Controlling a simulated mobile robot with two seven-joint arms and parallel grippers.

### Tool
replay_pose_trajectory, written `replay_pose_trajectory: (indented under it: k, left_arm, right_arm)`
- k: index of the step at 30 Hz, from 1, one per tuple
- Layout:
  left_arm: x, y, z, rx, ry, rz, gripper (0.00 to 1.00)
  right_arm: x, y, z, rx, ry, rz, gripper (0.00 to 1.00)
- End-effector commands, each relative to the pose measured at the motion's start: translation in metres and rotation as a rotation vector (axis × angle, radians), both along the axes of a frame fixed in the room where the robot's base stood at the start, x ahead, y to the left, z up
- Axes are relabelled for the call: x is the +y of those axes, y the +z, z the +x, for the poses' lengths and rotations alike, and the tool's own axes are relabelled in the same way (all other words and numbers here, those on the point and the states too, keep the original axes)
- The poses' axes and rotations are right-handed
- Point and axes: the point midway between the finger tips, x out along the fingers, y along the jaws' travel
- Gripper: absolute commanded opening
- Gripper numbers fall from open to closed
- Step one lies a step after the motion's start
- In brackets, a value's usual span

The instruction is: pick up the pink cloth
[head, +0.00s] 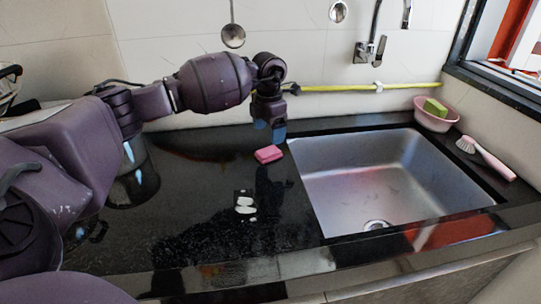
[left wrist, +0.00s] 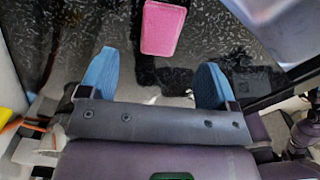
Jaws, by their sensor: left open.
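The pink cloth (head: 268,154) is a small, folded, block-like piece lying on the black counter, just left of the sink. In the left wrist view the cloth (left wrist: 162,27) is at the top centre, beyond the fingertips. My left gripper (head: 269,132) points down just behind and above the cloth in the head view. In the left wrist view its two blue fingers (left wrist: 156,75) are wide apart with nothing between them. The gripper and the cloth look apart. My right gripper is not in view.
A steel sink (head: 400,185) is set into the black counter (head: 190,215) at the right. A pink bowl (head: 437,122) with a green and yellow sponge (head: 435,107) and a pink brush (head: 487,158) are beyond it. A yellow pipe (head: 340,88) runs along the wall. The front counter is mostly clear.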

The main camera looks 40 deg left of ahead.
Motion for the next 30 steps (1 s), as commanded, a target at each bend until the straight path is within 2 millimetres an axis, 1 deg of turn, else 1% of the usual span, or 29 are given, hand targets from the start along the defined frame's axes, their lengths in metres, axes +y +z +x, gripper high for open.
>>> replay_pose_trajectory:
  k: [1, 8, 11, 15, 18, 20, 26, 29, 30]
  left_arm:
    - [0.0, -0.011, 0.0, 0.005, 0.0, 0.0, 0.83]
    - [0.0, -0.022, -0.001, 0.001, 0.0, -0.001, 0.83]
    - [0.0, -0.035, -0.003, 0.006, 0.0, -0.001, 0.83]
    - [-0.001, -0.056, -0.004, 0.007, -0.001, -0.001, 0.83]
    - [-0.001, -0.067, -0.004, 0.006, -0.001, -0.001, 0.83]
    - [-0.001, -0.069, -0.004, 0.003, -0.001, -0.001, 0.83]
    - [-0.001, -0.066, -0.003, -0.002, -0.001, -0.001, 0.83]
    - [-0.001, -0.066, -0.003, -0.001, -0.001, 0.0, 0.69]
    - [-0.001, -0.066, -0.003, -0.001, -0.001, 0.0, 0.63]
  right_arm:
    - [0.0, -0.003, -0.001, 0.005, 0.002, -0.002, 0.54]
    - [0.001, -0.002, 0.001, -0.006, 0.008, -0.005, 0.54]
    - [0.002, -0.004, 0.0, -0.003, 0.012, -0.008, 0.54]
    - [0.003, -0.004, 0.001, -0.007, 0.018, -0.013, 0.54]
    - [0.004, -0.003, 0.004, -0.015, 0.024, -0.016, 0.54]
    - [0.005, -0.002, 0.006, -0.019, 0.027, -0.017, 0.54]
    - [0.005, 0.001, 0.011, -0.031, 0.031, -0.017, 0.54]
    - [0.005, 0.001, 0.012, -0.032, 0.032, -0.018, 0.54]
    - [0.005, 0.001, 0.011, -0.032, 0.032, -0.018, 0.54]
